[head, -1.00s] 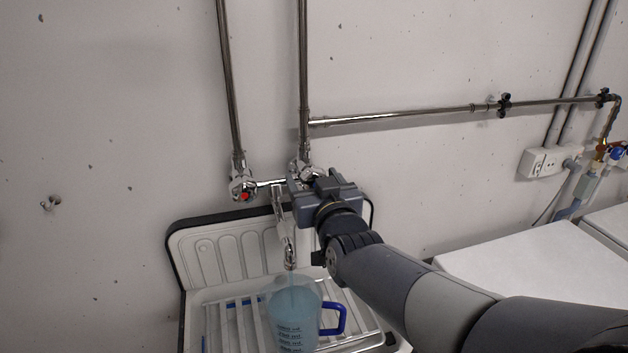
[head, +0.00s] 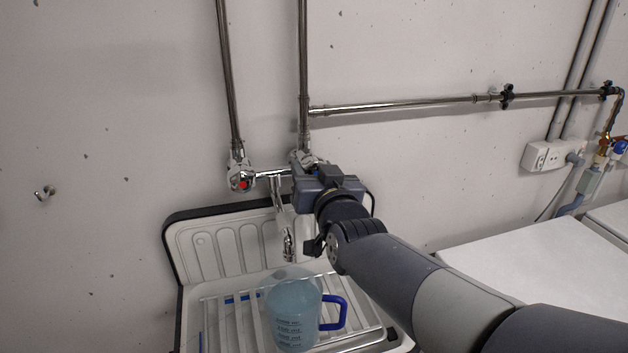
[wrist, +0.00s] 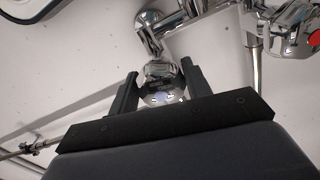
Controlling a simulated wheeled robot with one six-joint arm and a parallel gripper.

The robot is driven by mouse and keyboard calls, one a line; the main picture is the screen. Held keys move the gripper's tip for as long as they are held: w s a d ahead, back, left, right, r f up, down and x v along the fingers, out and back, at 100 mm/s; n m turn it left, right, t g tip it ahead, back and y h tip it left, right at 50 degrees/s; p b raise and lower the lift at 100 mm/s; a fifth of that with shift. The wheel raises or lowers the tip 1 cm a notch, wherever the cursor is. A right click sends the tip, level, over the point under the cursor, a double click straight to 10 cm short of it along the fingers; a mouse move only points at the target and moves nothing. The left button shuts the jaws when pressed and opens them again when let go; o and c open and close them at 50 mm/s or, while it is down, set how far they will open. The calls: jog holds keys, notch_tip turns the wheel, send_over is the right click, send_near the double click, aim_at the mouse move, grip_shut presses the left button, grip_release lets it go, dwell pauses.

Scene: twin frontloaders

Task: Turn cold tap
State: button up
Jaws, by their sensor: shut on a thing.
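The cold tap (wrist: 160,92) is a faceted chrome knob on the right end of the wall mixer. In the wrist view it sits between the two dark fingers of my gripper (wrist: 161,88), which is shut on it. In the head view my gripper (head: 322,180) covers most of that knob. The hot tap (head: 241,179), with a red mark, is at the left end of the mixer and also shows in the wrist view (wrist: 296,32). The chrome spout (head: 286,238) hangs between them, above the jug.
A translucent bluish jug (head: 290,312) with a blue handle stands on a wire rack (head: 252,326) over the white sink (head: 235,248). Chrome pipes (head: 304,70) run up and along the wall. White appliance tops (head: 540,265) are at right.

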jog(key=shift+m+b, duration=0.45)
jog(key=shift+m, duration=0.15)
jog(key=o, duration=1)
jog(key=shift+s, duration=0.1)
jog(key=v, duration=1)
jog(key=shift+s, duration=0.35)
